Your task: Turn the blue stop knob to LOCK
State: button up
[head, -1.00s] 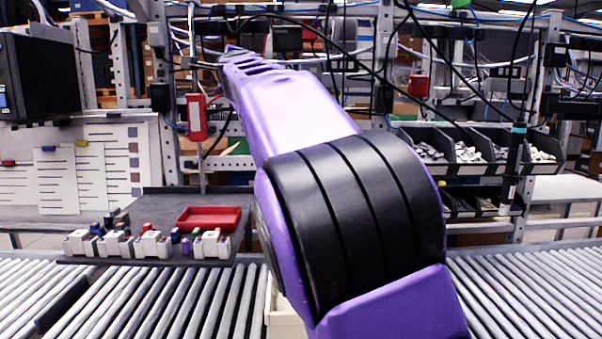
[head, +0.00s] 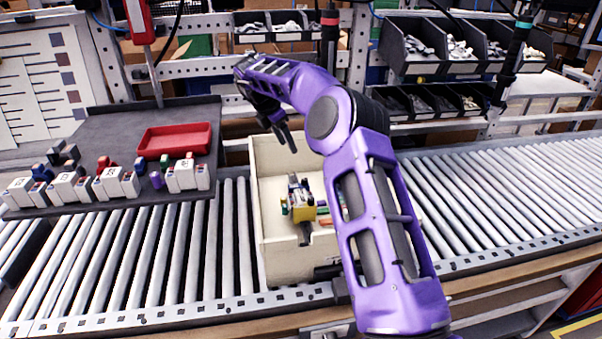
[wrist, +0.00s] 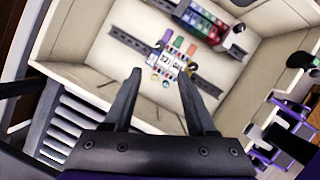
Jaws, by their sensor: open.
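I cannot pick out a blue stop knob for certain in either view. Hanging black tools show in the head view: one with a red band (head: 329,40) at the back middle, one with a teal band (head: 515,52) at the right. My gripper (head: 284,137) points down above the back of a cream bin (head: 270,255). In the wrist view my gripper (wrist: 160,80) is open, its two dark fingers apart with nothing held between them. The bin floor shows past the fingers. A small module with coloured parts (wrist: 174,64) lies in the bin, beyond the fingertips.
The bin stands on a roller conveyor (head: 500,190). At left a dark tray (head: 90,130) holds white blocks (head: 115,183) and a red tray (head: 175,141). Black part bins (head: 440,50) hang at the back right. A red device (head: 137,20) hangs at upper left.

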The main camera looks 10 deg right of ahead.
aim_at(305, 179)
jog(key=x, duration=1.6)
jog(key=shift+w+d, duration=0.1)
jog(key=shift+d, duration=0.05)
grip_shut()
